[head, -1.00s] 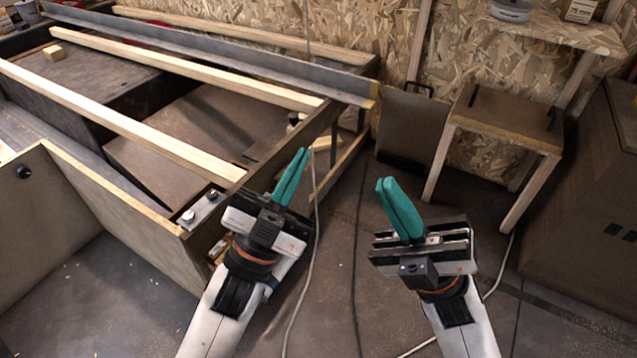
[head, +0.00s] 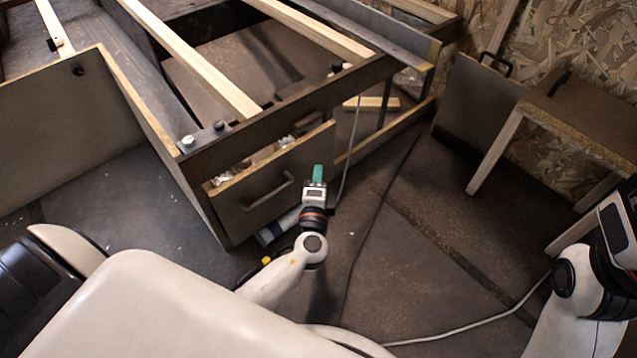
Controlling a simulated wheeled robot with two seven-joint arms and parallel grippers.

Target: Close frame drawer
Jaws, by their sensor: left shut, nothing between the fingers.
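The frame drawer (head: 290,165) sits under the end rail of the large wooden frame (head: 255,128). It is partly open: its front stands out from the rail and loose items show in the gap. A grey bar handle (head: 268,193) is on its front. My left gripper (head: 318,172), with teal fingers, is shut and empty. It appears just right of the handle, in front of the drawer's right part; I cannot tell whether it touches. My right arm is at the right edge, and its fingers are out of view.
A small wooden table (head: 585,110) stands at the right, with a dark panel (head: 478,100) beside it. A side panel (head: 65,130) stands at the left. Cables cross the floor (head: 420,240). The floor between the drawer and table is mostly clear.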

